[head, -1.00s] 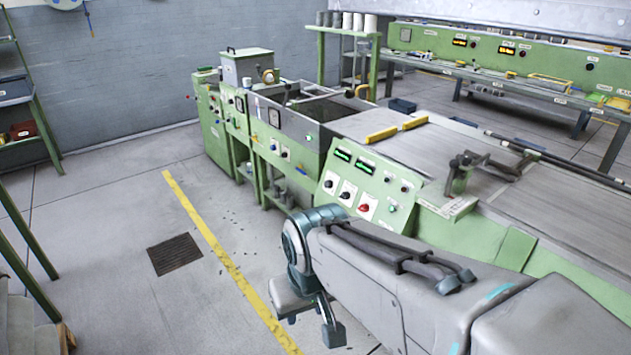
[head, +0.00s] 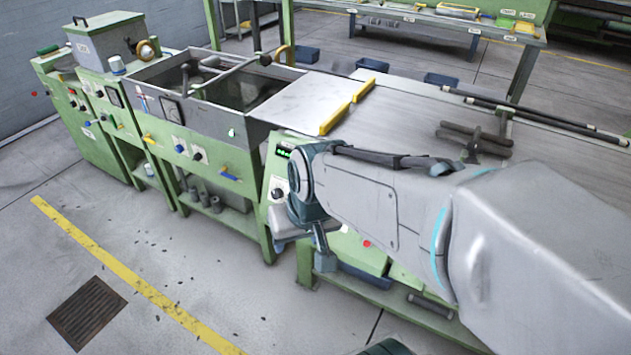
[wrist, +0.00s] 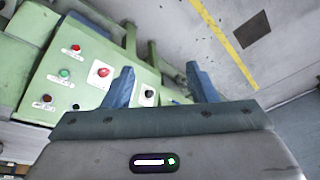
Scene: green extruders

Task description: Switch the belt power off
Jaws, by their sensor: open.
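The green control panel (wrist: 75,75) fills the left of the wrist view, tilted in the picture. It carries a red mushroom button (wrist: 102,72) on a white plate, a black knob (wrist: 149,94) on another white plate, and small red, green and black buttons. Their labels are too small to read. My gripper (wrist: 160,68) is open and empty, its two blue fingers apart; the left finger overlaps the panel between the red button and the black knob. In the head view my arm hides most of the panel; one knob (head: 277,194) shows at its left end.
The long belt bed (head: 410,120) lies behind my arm, with a yellow bar (head: 347,106) and a dark clamp (head: 474,140) on it. A green-framed tank (head: 215,100) stands left of the panel.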

